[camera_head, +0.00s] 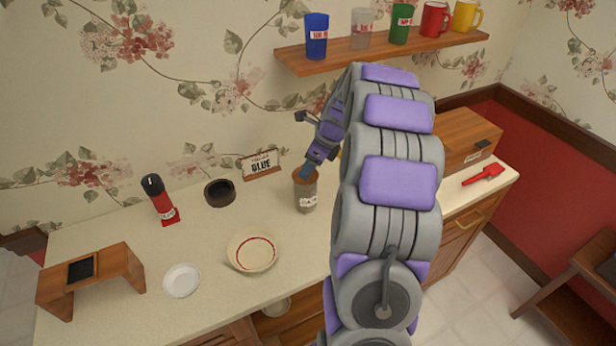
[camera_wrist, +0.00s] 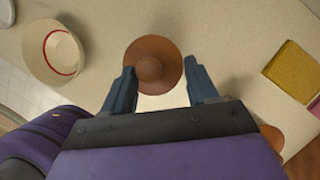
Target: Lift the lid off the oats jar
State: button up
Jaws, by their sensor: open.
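The oats jar (camera_head: 306,195) stands upright on the counter, grey-brown with a white label. Its round brown lid (camera_wrist: 153,53) with a central knob (camera_wrist: 149,69) is on top, seen from above in the wrist view; the lid (camera_head: 299,176) is partly covered by my gripper in the head view. My gripper (camera_wrist: 163,88) is open, with one blue finger on each side of the lid's near part and the knob between them. In the head view my gripper (camera_head: 307,171) is right at the jar's top. I cannot tell whether the fingers touch the lid.
A shelf (camera_head: 380,51) with cups and mugs hangs above.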

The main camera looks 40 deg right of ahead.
jog(key=shift+w+a+f, duration=0.1)
jog(key=shift+a+f, duration=0.15)
jog(key=shift+a, duration=0.1)
jog(key=shift+a+r, duration=0.2)
jog(key=shift+a, duration=0.5)
jog(key=shift+c, duration=0.6)
jog(key=shift+d+f, duration=0.1)
jog(key=shift+d, duration=0.55)
jog(key=c, duration=0.6)
jog(key=shift+c, duration=0.8)
jog(key=shift+a, duration=0.3)
grip_shut()
